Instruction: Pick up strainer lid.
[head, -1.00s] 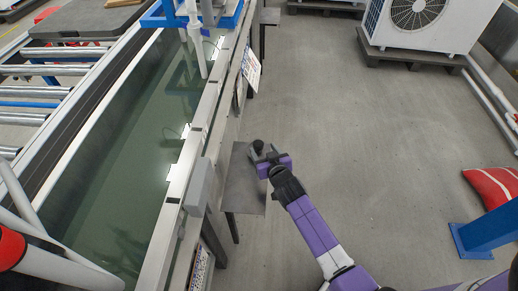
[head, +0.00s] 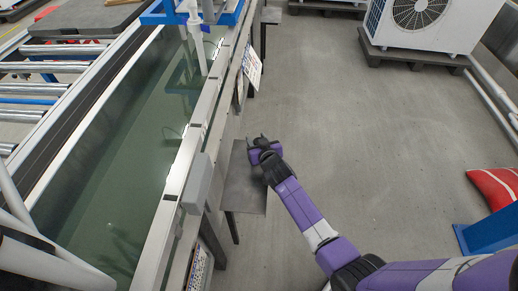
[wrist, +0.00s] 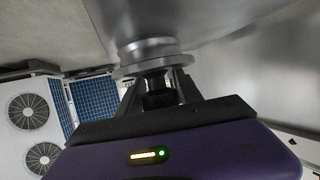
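The strainer lid shows in the wrist view as a shiny round metal disc (wrist: 155,66) with a dark knob-like part below it. My gripper (wrist: 158,88) has one finger on each side of that dark part, very near it. I cannot tell whether the fingers press on it. In the head view my gripper (head: 263,142) is over the far end of a grey metal shelf (head: 244,190). There the lid is too small and too hidden by my gripper to make out clearly.
The shelf juts from the side of a long water tank (head: 110,165); a grey box (head: 197,183) is fixed on the tank's rim. Open floor (head: 360,150) lies to the right. A fan unit (head: 415,22) on a pallet and a red cushion-like bag (head: 495,188) stand farther off.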

